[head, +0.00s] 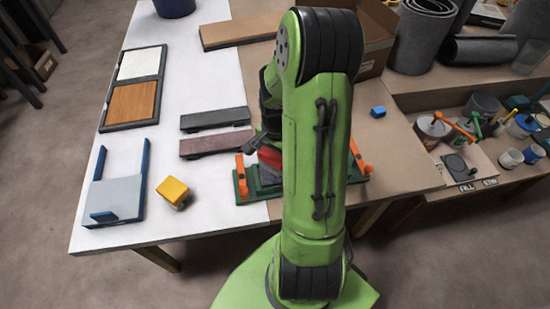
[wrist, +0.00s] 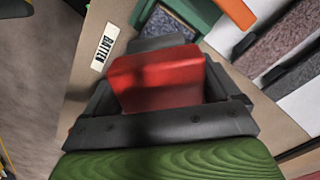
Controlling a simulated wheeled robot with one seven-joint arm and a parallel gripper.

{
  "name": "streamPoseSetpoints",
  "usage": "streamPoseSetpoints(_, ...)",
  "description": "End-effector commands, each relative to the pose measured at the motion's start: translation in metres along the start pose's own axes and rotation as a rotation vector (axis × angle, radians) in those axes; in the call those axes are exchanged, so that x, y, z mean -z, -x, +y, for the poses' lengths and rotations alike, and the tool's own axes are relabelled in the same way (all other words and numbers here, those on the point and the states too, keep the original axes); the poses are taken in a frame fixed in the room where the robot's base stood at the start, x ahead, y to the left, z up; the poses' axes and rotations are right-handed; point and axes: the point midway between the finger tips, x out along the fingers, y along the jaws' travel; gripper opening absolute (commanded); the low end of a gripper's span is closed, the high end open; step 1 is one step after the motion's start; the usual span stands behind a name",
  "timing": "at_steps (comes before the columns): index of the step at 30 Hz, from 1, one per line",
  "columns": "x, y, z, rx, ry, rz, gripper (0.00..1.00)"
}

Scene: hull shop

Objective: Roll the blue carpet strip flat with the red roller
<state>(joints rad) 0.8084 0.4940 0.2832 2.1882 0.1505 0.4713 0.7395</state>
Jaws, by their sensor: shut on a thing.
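The red roller (wrist: 158,82) fills the middle of the wrist view, between the dark jaws of my gripper (wrist: 160,95), which is shut on it. In the head view the red roller (head: 269,157) shows only in part beside my green arm. The blue carpet strip (wrist: 168,30) shows as a short speckled blue-grey patch just beyond the roller. It lies beside a green frame with an orange clamp. In the head view this green frame (head: 243,186) has orange clamps at both ends, and my arm hides its middle. I cannot tell whether the roller touches the carpet.
A dark grey strip (head: 215,119) and a mauve strip (head: 216,144) lie left of the frame. A yellow block (head: 172,190) and a blue-sided grey cradle (head: 116,193) stand farther left. A small blue block (head: 378,111) lies right of my arm. Pots and tools crowd the right shelf.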

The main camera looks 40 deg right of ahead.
Motion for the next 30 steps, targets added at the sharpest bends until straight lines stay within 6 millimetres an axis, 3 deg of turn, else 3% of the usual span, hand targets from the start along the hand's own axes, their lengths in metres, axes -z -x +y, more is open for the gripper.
streamPoseSetpoints(15,0.007,0.047,-0.005,0.002,0.009,0.002,0.35)
streamPoseSetpoints(30,0.005,0.046,-0.01,0.002,0.039,0.001,0.35)
